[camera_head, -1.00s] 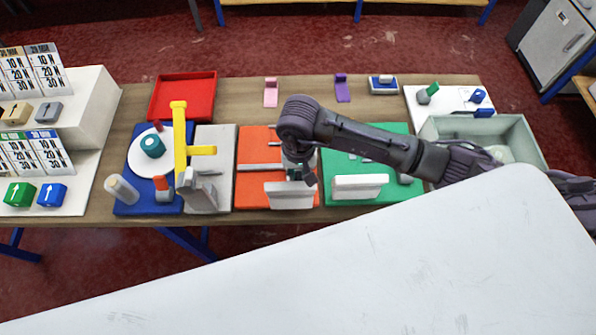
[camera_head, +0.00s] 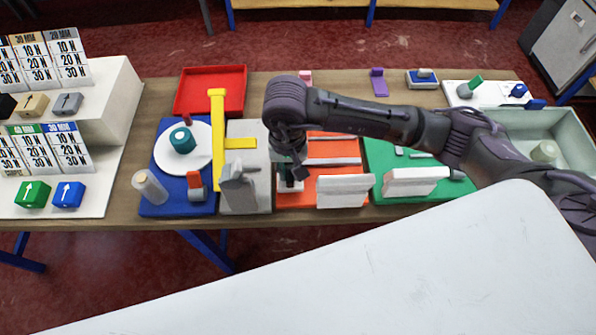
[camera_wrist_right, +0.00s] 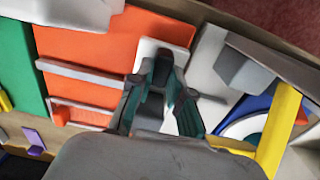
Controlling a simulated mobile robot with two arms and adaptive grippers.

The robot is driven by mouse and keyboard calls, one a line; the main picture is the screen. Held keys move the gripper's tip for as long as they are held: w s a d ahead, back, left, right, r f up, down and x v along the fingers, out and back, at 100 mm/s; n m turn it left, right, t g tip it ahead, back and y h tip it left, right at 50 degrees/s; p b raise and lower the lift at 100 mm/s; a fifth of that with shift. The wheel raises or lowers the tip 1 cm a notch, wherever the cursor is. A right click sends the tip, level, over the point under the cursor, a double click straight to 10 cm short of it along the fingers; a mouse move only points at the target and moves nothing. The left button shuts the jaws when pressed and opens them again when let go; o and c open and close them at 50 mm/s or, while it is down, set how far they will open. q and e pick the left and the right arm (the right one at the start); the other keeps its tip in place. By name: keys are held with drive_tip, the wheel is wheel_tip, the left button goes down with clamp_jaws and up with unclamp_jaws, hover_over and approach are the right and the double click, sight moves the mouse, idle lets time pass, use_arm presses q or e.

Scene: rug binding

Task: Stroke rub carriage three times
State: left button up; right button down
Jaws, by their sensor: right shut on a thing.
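The rub carriage is a pale block (camera_head: 284,187) at the left end of the orange station (camera_head: 325,151), which has grey rails. My right gripper (camera_head: 290,180) reaches down over it from above and is shut on it, hiding most of it. In the right wrist view, the fingers of the right gripper (camera_wrist_right: 165,72) close over the carriage, and its white plate (camera_wrist_right: 147,52) shows beside them. The rails (camera_wrist_right: 85,72) run away to the left there. My left gripper is not in view.
A white upright block (camera_head: 343,190) stands at the orange station's front edge. Left of it are a grey station (camera_head: 259,188) and a yellow post (camera_head: 217,140). The green station (camera_head: 384,150) lies to the right. A red tray (camera_head: 210,114) is at the back left.

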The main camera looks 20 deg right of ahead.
sight(287, 173)
drive_tip(key=c, duration=1.1)
unclamp_jaws()
drive_tip(key=shift+w+a, duration=0.1)
drive_tip(key=shift+a, duration=0.2)
wheel_tip(287, 173, up, 12)
drive_tip(key=shift+r, duration=0.1)
